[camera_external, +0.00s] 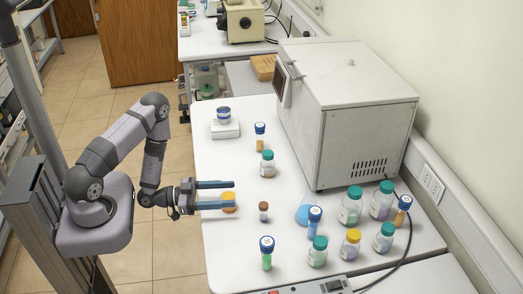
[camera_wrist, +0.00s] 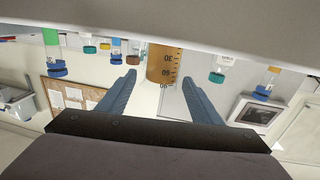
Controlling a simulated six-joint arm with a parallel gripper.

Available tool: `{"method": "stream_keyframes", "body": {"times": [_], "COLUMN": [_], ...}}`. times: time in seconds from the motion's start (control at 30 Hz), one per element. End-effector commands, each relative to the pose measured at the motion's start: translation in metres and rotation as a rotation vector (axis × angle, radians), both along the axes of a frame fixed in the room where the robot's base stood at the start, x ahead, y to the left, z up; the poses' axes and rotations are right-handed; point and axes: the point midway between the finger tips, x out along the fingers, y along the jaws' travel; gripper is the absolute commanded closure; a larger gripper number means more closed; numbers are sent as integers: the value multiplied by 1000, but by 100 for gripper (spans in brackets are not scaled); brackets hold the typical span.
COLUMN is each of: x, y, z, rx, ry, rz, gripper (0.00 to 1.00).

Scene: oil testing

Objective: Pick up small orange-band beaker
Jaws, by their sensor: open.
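The small orange-band beaker (camera_external: 229,208) stands near the left edge of the white table, partly hidden behind my gripper's near finger. In the wrist view, which looks upside down, a beaker with amber contents and graduation marks (camera_wrist: 165,62) shows ahead, between the lines of the two fingers. My gripper (camera_external: 233,194) is open, its blue fingers level and apart, at the beaker in the external view. In the wrist view the fingertips (camera_wrist: 158,80) are spread with nothing clamped between them. I cannot tell whether a finger touches the beaker.
A small brown-capped vial (camera_external: 263,211) stands just right of the beaker. A blue flask (camera_external: 303,214) and several capped bottles stand at the right, by a large grey machine (camera_external: 350,110). A scale (camera_external: 225,128) holds a blue-banded beaker.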

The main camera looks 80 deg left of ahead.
Motion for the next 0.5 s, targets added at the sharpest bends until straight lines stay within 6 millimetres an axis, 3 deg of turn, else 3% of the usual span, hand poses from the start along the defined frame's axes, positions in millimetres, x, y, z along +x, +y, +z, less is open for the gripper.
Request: {"method": "stream_keyframes", "body": {"times": [0.17, 0.5], "x": [7, 39], "y": [-2, -6], "z": [1, 1], "rx": [2, 2], "ry": [1, 0], "rz": [-4, -4], "gripper": [41, 41]}}
